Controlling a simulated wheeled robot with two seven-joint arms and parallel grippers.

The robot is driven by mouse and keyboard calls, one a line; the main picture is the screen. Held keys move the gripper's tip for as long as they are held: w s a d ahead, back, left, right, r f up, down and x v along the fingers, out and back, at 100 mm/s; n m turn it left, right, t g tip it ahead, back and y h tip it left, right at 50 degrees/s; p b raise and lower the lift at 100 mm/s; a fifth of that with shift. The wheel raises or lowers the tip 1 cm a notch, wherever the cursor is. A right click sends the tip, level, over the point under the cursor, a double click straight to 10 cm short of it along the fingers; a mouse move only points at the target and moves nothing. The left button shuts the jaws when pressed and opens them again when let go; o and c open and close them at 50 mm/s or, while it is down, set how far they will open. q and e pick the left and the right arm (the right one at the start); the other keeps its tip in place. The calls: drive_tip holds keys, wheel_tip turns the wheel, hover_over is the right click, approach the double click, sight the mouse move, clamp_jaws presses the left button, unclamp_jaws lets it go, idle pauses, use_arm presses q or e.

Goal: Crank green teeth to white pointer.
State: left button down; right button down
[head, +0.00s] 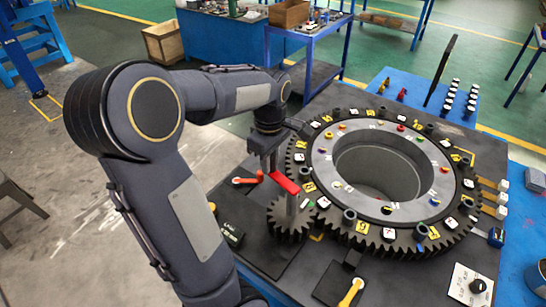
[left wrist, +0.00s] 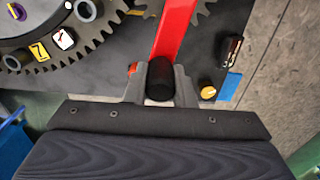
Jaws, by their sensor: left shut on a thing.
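A large dark ring gear (head: 375,240) lies flat on the dark bench top. A small pinion (head: 290,222) meshes with its left front edge. A red crank arm (head: 285,182) sits above the pinion and also shows in the left wrist view (left wrist: 176,28). My left gripper (head: 268,165) is shut on the crank's black knob (left wrist: 160,80), at the arm's left end in the head view. Small green marks (head: 311,204) show near the ring's edge by the pinion; I cannot tell whether they are the green teeth. I cannot single out the white pointer. My right gripper is out of view.
A red-handled lever (head: 248,180) lies left of the crank. A yellow handle (head: 351,292) stands at the front edge and a black knob (head: 478,286) at front right. Upright posts and number tiles ring the gear. A blue table (head: 308,38) stands behind.

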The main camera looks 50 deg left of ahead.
use_arm(q)
drive_tip(key=shift+s, duration=0.15)
drive_tip(key=c, duration=1.2)
unclamp_jaws()
drive_tip(key=shift+r, duration=3.95)
